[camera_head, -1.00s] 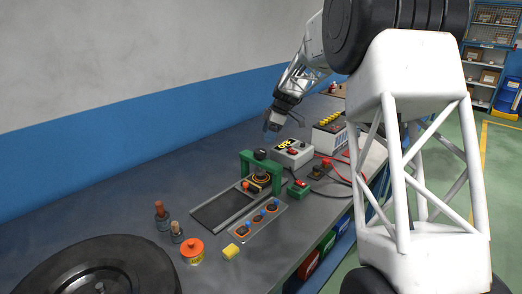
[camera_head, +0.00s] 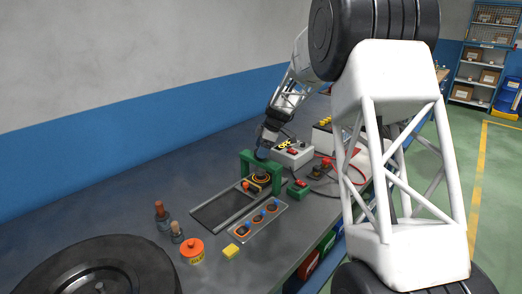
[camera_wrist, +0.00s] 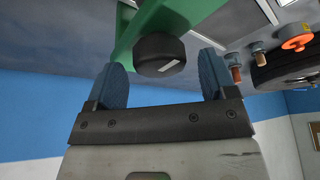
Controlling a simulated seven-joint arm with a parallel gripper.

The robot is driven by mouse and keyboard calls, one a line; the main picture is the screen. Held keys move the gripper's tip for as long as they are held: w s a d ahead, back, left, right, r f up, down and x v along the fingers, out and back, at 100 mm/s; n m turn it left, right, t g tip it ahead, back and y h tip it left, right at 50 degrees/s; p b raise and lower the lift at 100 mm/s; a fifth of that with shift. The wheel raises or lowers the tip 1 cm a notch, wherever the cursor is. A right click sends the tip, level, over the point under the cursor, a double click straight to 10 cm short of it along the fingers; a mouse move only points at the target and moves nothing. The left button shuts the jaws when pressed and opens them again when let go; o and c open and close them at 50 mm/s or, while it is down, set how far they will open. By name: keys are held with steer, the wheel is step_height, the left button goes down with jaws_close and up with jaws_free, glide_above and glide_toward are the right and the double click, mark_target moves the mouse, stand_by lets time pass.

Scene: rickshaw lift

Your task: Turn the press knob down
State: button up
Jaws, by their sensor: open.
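The press is a green frame (camera_head: 276,178) on the bench, with an orange-ringed part (camera_head: 261,176) under its crossbar. Its black knob (camera_wrist: 160,54), with a white mark on its side, shows in the wrist view against the green frame (camera_wrist: 150,20). My gripper (camera_head: 262,153) is at the top of the press in the head view and covers the knob there. In the wrist view my gripper (camera_wrist: 163,75) is open. Its blue fingers stand on either side of the knob with a visible gap on both sides. I cannot tell how deep the knob sits between them.
A grey control box (camera_head: 294,155) stands close behind the press. A small green box with a red button (camera_head: 298,189) is to its right. A dark plate (camera_head: 218,210) and a strip of blue-knobbed parts (camera_head: 258,222) lie in front. Open bench surface lies left.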

steer(key=shift+a+f, duration=0.15)
steer(key=shift+f, duration=0.1)
steer(key=c, duration=0.9)
